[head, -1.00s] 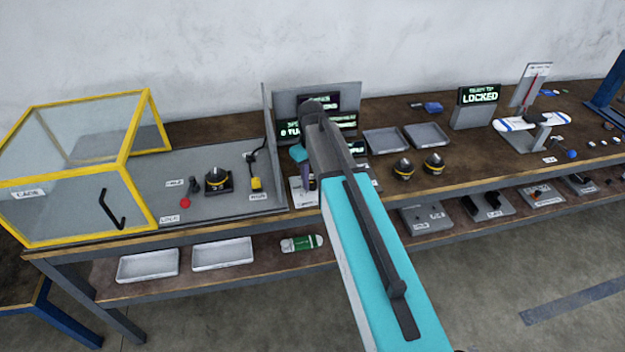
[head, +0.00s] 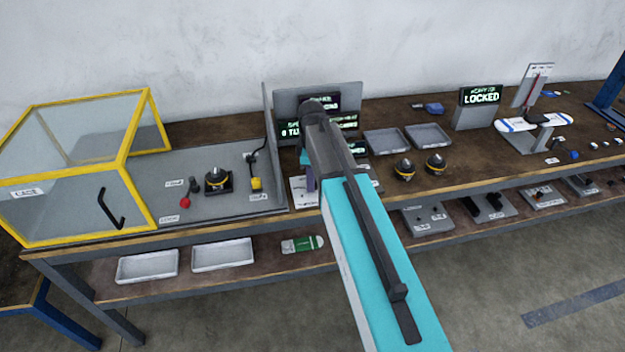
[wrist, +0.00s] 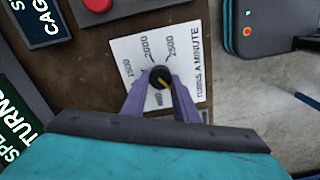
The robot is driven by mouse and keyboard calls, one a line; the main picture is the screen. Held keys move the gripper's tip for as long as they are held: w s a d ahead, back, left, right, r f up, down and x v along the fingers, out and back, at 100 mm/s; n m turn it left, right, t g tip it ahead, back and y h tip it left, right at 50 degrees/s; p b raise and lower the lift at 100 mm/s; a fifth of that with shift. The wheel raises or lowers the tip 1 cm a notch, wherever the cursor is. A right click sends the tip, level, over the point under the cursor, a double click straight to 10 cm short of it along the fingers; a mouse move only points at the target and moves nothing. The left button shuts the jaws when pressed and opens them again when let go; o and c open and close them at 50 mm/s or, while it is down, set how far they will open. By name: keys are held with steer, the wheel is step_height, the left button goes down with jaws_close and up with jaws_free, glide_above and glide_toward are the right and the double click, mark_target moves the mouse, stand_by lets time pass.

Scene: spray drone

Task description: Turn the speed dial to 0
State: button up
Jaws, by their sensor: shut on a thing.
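The speed dial (wrist: 160,77) is a small black knob with a yellow mark on a white card (wrist: 127,48). The card is printed "TURNS A MINUTE", with numbers around the knob; 1500, 2000 and 2500 are readable. The yellow mark points to the lower right in the wrist view, and I cannot tell which number it marks. My gripper (wrist: 160,92) is shut on the dial, with a purple finger on either side. In the head view my arm hides the dial; part of the white card (head: 299,190) and a purple finger of my gripper (head: 310,180) show.
A red button (wrist: 97,4) lies near the card. Dark display screens (head: 340,123) stand behind my gripper. A grey panel (head: 269,150) rises to the left, beyond it a yellow-framed clear cage (head: 125,150). Two black knobs (head: 404,169) (head: 436,163) stand to the right.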

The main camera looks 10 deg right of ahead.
steer(key=shift+n, duration=0.3)
steer(key=o, duration=1.1)
steer(key=shift+c, duration=0.2)
step_height(320, 180, up, 14)
steer(key=b, duration=0.3)
steer(key=shift+s+f, duration=0.1)
steer(key=shift+f, duration=0.05)
stand_by(0.4)
